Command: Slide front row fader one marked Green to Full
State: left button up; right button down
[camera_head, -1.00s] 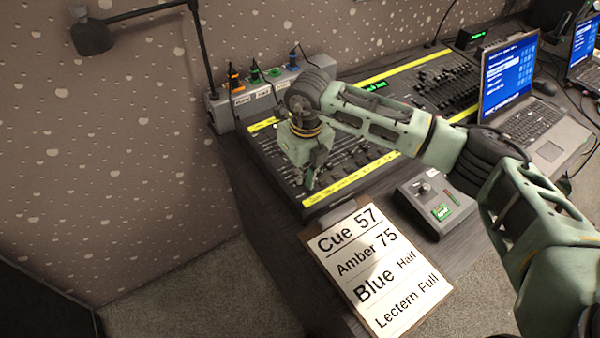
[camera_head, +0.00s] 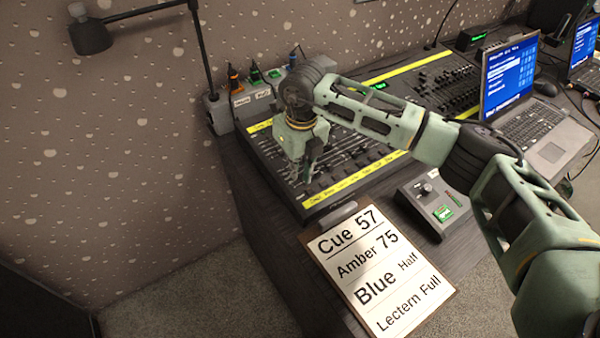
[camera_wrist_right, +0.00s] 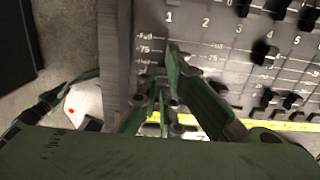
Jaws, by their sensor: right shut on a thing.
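The lighting console (camera_head: 264,166) lies on the desk with rows of faders. My right gripper (camera_head: 303,176) points down over the front left end of its front row. In the right wrist view, its fingertips (camera_wrist_right: 173,52) are together in the column numbered 1. They are shut on a fader knob, which they hide almost completely. The tips look level with the scale between the 75 and Full marks (camera_wrist_right: 146,44); the exact knob position cannot be read. Other front row knobs (camera_wrist_right: 262,52) stand to the right at various heights. My left gripper is not in view.
A yellow label strip (camera_head: 350,178) runs along the console's front. A clipboard (camera_head: 380,268) with a cue note and a small control box (camera_head: 432,205) lie in front. A laptop (camera_head: 520,100) stands right. A lamp (camera_head: 90,32) is behind left.

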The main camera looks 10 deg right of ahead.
jog(key=shift+w+a+r+b, duration=0.1)
jog(key=shift+w+b, duration=0.5)
jog(key=shift+w, duration=0.55)
jog(key=shift+w+a, duration=0.1)
jog(key=shift+w, duration=0.3)
jog(key=shift+w+a+b, duration=0.1)
jog(key=shift+w+b, duration=0.3)
jog(key=shift+b, duration=0.1)
jog(key=shift+w+a+r, duration=0.1)
jog(key=shift+w, duration=0.05)
jog(key=c, duration=2.2)
grip_release()
jog(key=shift+o, duration=0.6)
jog(key=shift+a, duration=0.1)
jog(key=shift+a, duration=0.1)
